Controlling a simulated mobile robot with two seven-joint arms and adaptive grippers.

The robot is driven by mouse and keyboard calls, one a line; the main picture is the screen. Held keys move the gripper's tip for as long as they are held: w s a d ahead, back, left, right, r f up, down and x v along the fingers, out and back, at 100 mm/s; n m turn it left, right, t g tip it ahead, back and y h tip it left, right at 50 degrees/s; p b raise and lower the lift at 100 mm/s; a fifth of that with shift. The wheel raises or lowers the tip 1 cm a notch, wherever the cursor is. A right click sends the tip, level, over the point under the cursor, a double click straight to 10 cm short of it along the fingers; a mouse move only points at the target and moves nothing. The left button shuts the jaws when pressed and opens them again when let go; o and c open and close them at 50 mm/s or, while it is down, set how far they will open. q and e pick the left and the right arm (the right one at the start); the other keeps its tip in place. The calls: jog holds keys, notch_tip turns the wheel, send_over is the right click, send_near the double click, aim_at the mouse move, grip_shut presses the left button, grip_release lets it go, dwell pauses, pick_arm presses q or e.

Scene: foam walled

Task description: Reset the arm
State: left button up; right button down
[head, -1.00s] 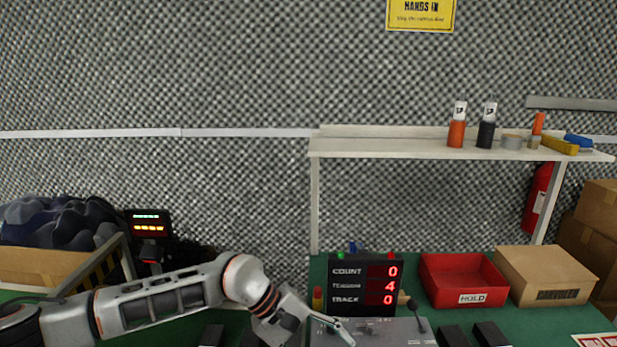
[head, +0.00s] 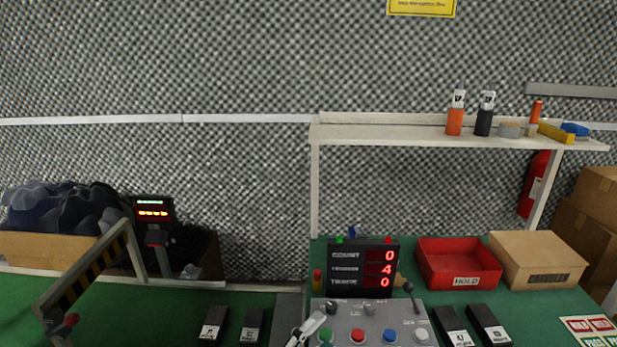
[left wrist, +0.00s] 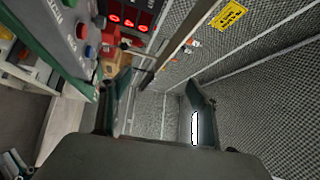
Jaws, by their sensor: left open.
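My left gripper (head: 307,328) shows only in part at the bottom edge of the head view, at the left front corner of the grey control panel (head: 385,312). In the left wrist view its two dark fingers (left wrist: 160,105) stand wide apart with nothing between them. I cannot tell from the head view whether it touches the panel. The panel carries red, blue, green and white buttons and a small lever. The rest of my left arm is out of the head view. My right gripper is in neither view.
A counter display (head: 362,267) stands behind the panel. A red HOLD bin (head: 460,282) and a cardboard box (head: 540,262) sit to its right, under a white shelf (head: 400,134). A striped barrier (head: 85,268) stands at the left. Black labelled blocks flank the panel.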

pick_arm(q)
jog(key=s+a+f+n+g+y, duration=0.2)
jog(key=s+a+f+n+y, duration=0.3)
jog(key=s+a+f+n, duration=0.3)
jog(key=s+a+f+n+g+y+p, duration=0.1)
jog(key=s+a+f+n+g+y, duration=0.1)
jog(key=s+a+f+n+y, duration=0.4)
jog(key=s+a+f+n, duration=0.3)
jog(key=a+f+n, duration=0.4)
jog(key=a+f, duration=0.1)
jog(key=shift+s+f, duration=0.3)
jog(key=shift+f, duration=0.4)
